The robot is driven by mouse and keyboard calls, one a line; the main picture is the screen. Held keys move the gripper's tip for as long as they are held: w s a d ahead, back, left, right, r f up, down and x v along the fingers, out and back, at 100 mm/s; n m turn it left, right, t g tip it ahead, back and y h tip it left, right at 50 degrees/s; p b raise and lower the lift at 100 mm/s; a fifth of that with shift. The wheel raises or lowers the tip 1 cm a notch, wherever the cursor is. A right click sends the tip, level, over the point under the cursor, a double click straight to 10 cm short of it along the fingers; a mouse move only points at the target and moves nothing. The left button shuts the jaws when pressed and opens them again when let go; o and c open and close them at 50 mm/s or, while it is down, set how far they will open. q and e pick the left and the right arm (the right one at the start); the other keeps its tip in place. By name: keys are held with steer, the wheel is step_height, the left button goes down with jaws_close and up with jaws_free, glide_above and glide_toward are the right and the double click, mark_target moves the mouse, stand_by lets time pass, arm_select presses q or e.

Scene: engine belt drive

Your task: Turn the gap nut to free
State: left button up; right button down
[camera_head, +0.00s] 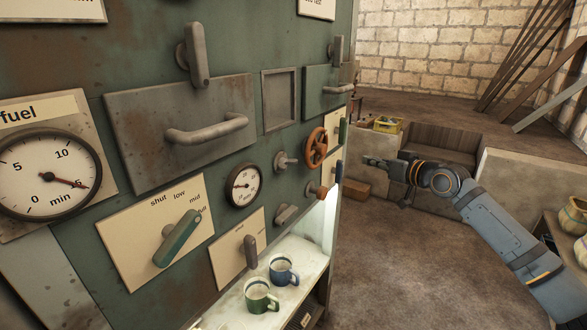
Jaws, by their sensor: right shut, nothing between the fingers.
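I cannot pick out a part labelled as the gap nut in this view. The green machine panel (235,130) carries several handles and knobs, and its small labels are too small to read. My right gripper (368,161) is shut and empty. It is held out in the open to the right of the panel's edge, apart from the panel, with its fingers pointing left. My left gripper is out of view.
The panel has a fuel gauge (45,172), a green lever (177,238), a smaller gauge (243,186) and an orange handwheel (317,148). Two mugs, one green (261,297) and one blue (284,271), stand on a lit shelf below. The floor (400,260) is clear.

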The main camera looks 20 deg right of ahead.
steer(key=s+a+r+n+g+y+b, duration=0.1)
steer(key=s+a+r+n+g+y, duration=0.15)
steer(key=s+a+r, duration=0.65)
steer(key=s+a+r+n+g+y, duration=0.1)
steer(key=s+a+r+n+y, duration=0.35)
steer(key=a, duration=0.65)
steer(key=h+p, duration=0.1)
steer(key=p, duration=1.3)
glide_above(286, 164)
steer(key=s, duration=0.4)
steer(key=shift+w+d+f, duration=0.15)
steer(key=shift+f, duration=0.3)
steer(key=shift+w+d+f, duration=0.1)
steer(key=shift+f, duration=0.3)
step_height(286, 164, down, 4)
steer(key=shift+w+a+r, duration=0.15)
steer(key=shift+r, duration=0.05)
steer(key=shift+f, duration=0.4)
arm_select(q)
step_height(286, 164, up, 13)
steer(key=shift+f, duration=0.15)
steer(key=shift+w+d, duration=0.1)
